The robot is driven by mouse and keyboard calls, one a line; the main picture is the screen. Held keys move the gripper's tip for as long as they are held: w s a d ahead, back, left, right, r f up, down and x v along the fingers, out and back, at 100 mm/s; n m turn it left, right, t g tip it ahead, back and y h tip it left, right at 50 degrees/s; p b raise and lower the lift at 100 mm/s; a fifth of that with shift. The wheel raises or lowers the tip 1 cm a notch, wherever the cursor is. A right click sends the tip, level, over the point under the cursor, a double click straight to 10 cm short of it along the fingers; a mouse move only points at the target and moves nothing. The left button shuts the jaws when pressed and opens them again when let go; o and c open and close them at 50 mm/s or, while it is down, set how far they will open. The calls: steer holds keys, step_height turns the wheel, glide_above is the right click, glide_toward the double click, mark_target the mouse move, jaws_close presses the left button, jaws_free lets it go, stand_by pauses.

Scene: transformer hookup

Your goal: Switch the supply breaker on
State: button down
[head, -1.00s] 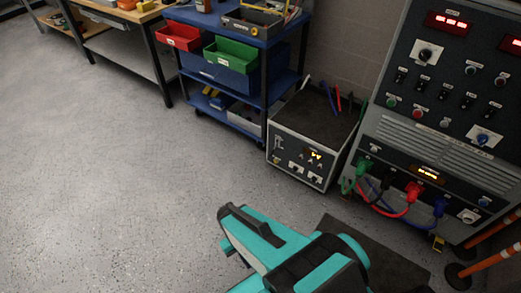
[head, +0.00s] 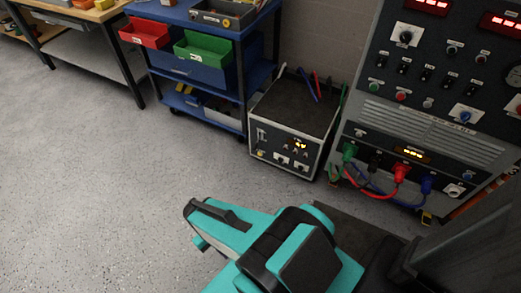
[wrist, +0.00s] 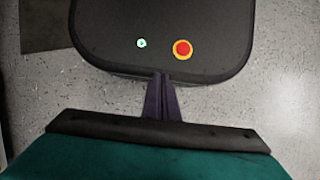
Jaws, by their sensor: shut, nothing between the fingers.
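I cannot pick out which control is the supply breaker; no label is readable. The tall dark control cabinet (head: 440,118) stands at the right in the head view. It carries rows of small switches, a large knob (head: 406,36), a blue-and-white rotary switch (head: 463,115) and red displays. Green, red and blue plugs with cables (head: 401,172) sit along its lower part. My gripper (wrist: 161,84) shows in the wrist view, shut and empty, away from the cabinet. In the head view my teal arm is low in the picture, and the gripper cannot be made out.
A grey unit with a small yellow display (head: 291,128) stands left of the cabinet. Left of it is a blue cart (head: 255,75) with red and green bins. A dark grey shape (head: 470,240) covers the lower right. Open speckled floor lies at the left.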

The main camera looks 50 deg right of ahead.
steer(key=shift+w+f, duration=0.1)
steer(key=w+d+f+m+t+y+b, duration=0.2)
steer(key=w+f+m+b, duration=0.2)
steer(key=w+b, duration=0.15)
steer(key=w+d+f+m+t+y+b, duration=0.25)
steer(key=w+f+m+b, duration=0.2)
steer(key=w, duration=0.25)
steer(key=w+d+f+m+t+y+b, duration=0.1)
steer(key=w+d+m+t+b, duration=0.25)
steer(key=w+d, duration=0.2)
steer(key=w+d+f+m+t+b, duration=0.2)
steer(key=w+d+m+b, duration=0.25)
steer(key=d, duration=0.25)
steer(key=w+d+m+t+h+b, duration=0.25)
steer(key=d+m+t+b, duration=0.4)
steer(key=d, duration=1.35)
steer(key=s+d+r+m+t+h+b, duration=0.1)
steer(key=s+d+m+h+b, duration=0.1)
steer(key=d, duration=0.7)
steer(key=s+d+r+m+t+h+b, duration=0.1)
steer(key=s+d+r+m+h+b, duration=0.1)
steer(key=d+m+b, duration=0.2)
steer(key=d+b, duration=0.2)
steer(key=d, duration=0.2)
steer(key=shift+d+r, duration=0.15)
steer(key=shift+d, duration=0.25)
